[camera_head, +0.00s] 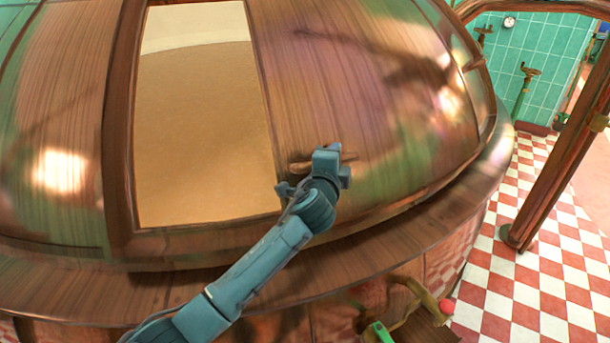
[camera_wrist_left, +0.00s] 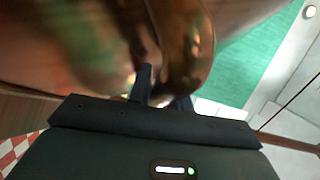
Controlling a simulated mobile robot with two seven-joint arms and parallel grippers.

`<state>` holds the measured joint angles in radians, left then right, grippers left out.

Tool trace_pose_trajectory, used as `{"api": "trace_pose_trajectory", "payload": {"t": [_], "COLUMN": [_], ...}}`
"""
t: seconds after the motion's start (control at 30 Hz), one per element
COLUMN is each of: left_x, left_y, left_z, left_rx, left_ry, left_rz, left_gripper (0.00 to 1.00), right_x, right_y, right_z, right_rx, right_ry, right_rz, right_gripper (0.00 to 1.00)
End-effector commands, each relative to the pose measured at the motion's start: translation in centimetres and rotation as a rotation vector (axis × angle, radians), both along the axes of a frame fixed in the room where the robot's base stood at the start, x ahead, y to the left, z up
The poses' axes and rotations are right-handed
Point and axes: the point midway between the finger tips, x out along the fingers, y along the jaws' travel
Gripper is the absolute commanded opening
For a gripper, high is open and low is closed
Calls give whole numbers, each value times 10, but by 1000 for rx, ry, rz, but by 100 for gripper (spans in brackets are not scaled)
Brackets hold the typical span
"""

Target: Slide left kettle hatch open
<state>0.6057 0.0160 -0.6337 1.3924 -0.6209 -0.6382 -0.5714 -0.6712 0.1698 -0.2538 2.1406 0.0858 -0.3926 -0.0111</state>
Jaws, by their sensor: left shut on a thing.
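The copper kettle (camera_head: 55,120) fills most of the head view as a large shiny dome. Its hatch opening (camera_head: 205,130) shows a tan surface inside, with a pale inner wall above. The copper hatch panel (camera_head: 320,80) lies to the right of the opening. My left gripper (camera_head: 312,168) is at the panel's lower left, shut on the hatch handle (camera_head: 299,166), which it partly hides. In the left wrist view the curved copper handle (camera_wrist_left: 188,45) rises at my left gripper's fingers (camera_wrist_left: 163,92). My right gripper is not in view.
The kettle's wide rim (camera_head: 130,290) runs below the hatch. A pipe with a red knob (camera_head: 446,306) stands low in front. A copper post (camera_head: 560,130) stands at right, over a red-and-white checkered floor (camera_head: 545,285) with free room.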

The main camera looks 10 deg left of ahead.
Motion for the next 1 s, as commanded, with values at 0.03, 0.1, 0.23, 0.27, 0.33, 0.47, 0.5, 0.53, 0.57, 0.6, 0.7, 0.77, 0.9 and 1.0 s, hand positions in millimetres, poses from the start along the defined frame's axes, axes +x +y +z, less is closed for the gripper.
{"api": "trace_pose_trajectory", "payload": {"t": [0.03, 0.1, 0.23, 0.27, 0.33, 0.47, 0.5, 0.53, 0.57, 0.6, 0.7, 0.77, 0.9, 1.0], "left_x": [-2, 0, 0, 0, 0, 0, 0, 0, 0, 0, 1, 1, 2, 2], "left_y": [-19, -28, -35, -35, -36, -36, -36, -36, -36, -35, -34, -33, -31, -31], "left_z": [-9, -7, -5, -5, -4, -3, -3, -2, -2, -2, -1, -1, 0, 1], "left_rx": [-1, 3, 5, 5, 5, 3, 3, 3, 3, 4, 6, 7, 9, 9], "left_ry": [13, 13, 15, 15, 13, 11, 11, 10, 9, 8, 7, 6, 5, 4], "left_rz": [-22, -25, -28, -29, -30, -32, -33, -33, -33, -31, -27, -25, -23, -21], "left_gripper": [0, 0, 0, 0, 0, 0, 21, 23, 26, 29, 37, 41, 41, 41], "right_x": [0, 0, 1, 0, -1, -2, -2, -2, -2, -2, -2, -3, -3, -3], "right_y": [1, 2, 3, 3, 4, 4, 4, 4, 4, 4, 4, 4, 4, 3], "right_z": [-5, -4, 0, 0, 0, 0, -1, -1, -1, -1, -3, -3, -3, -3], "right_rx": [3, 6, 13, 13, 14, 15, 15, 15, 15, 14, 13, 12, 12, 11], "right_ry": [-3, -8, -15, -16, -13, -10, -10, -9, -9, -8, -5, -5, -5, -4], "right_rz": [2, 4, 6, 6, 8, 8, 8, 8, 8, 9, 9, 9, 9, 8], "right_gripper": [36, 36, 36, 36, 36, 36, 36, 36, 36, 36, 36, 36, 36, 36]}}
